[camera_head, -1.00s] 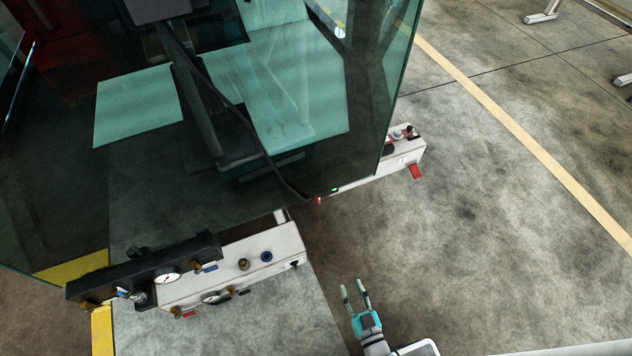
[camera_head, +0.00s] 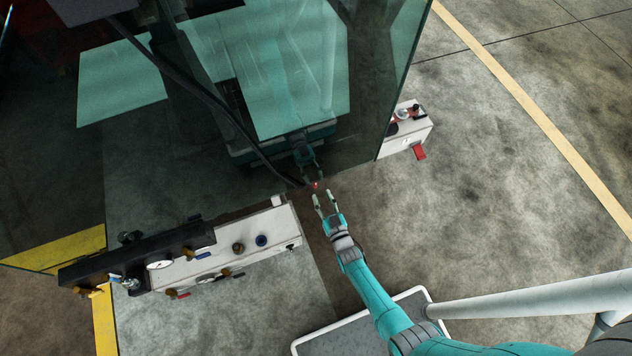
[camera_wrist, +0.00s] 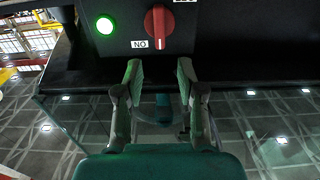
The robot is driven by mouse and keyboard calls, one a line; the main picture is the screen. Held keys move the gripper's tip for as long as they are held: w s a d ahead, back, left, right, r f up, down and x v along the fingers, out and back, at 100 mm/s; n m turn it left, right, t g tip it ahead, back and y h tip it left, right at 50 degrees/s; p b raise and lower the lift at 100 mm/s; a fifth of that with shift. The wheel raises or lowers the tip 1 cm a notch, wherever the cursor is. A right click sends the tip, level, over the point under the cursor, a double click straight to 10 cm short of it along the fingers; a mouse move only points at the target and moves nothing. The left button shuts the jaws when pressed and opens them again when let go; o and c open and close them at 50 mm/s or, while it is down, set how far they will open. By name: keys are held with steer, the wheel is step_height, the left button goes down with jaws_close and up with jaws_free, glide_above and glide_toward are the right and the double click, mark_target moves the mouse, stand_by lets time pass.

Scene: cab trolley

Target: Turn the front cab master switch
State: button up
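The master switch (camera_wrist: 158,25) is a red rotary knob on a dark panel (camera_wrist: 215,45) at the top of the wrist view. Its pointer is close to vertical in the picture, above a small white label. A lit green lamp (camera_wrist: 105,25) is to its left. My gripper (camera_wrist: 159,72) is open and empty, its two fingertips below the knob in the picture and apart from it. In the head view, my gripper (camera_head: 325,197) is at the cab's lower front edge, beside a small red spot (camera_head: 315,184) that may be the switch. The knob's shape is not clear there.
The cab's dark glass (camera_head: 240,70) rises close beyond my gripper. A white box with gauges and knobs (camera_head: 215,250) stands to the left. Another white box (camera_head: 405,135) with a red part is at the right. The floor to the right is clear.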

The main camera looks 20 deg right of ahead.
steer(key=w, duration=0.6)
steer(key=shift+w, duration=0.25)
jaws_close()
